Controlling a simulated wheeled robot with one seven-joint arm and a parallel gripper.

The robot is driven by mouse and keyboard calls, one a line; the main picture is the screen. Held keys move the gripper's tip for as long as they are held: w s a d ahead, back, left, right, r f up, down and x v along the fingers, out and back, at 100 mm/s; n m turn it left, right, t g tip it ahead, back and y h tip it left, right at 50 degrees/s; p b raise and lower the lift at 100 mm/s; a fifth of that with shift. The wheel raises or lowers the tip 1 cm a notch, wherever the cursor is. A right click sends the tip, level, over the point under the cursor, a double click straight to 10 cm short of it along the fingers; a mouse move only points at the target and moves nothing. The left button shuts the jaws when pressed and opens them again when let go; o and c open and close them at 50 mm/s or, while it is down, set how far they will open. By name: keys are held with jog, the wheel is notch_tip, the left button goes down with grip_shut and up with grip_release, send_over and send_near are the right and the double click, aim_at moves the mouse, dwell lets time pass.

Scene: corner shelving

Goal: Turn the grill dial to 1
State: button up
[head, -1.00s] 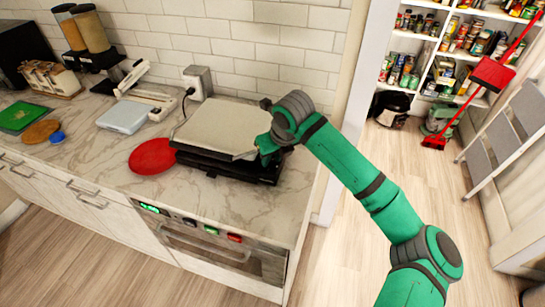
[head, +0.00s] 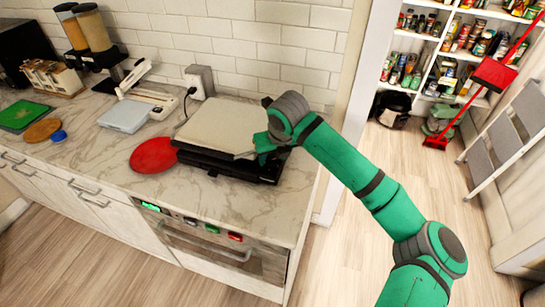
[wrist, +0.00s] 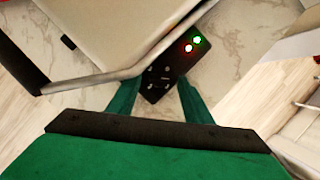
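The grill (head: 220,127) stands on the counter, with a pale flat lid on a black base. Its black control panel (wrist: 165,72) shows in the wrist view, with a red light, a green light and small white marks. My gripper (wrist: 158,98) has its two green fingers apart, one on each side of the lower end of this panel. I cannot clearly make out the dial or its setting, nor whether a finger touches it. In the head view my gripper is at the grill's right side, and its fingertips are mostly hidden by the wrist.
A red round plate (head: 154,155) lies left of the grill. A white socket box (head: 200,82) with a black cord is on the wall behind. The lid's metal handle bar (wrist: 120,76) runs close to my left finger. The counter front (head: 255,205) is clear.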

jog(key=v, duration=1)
jog(key=shift+r, duration=0.4)
jog(key=shift+s, duration=0.1)
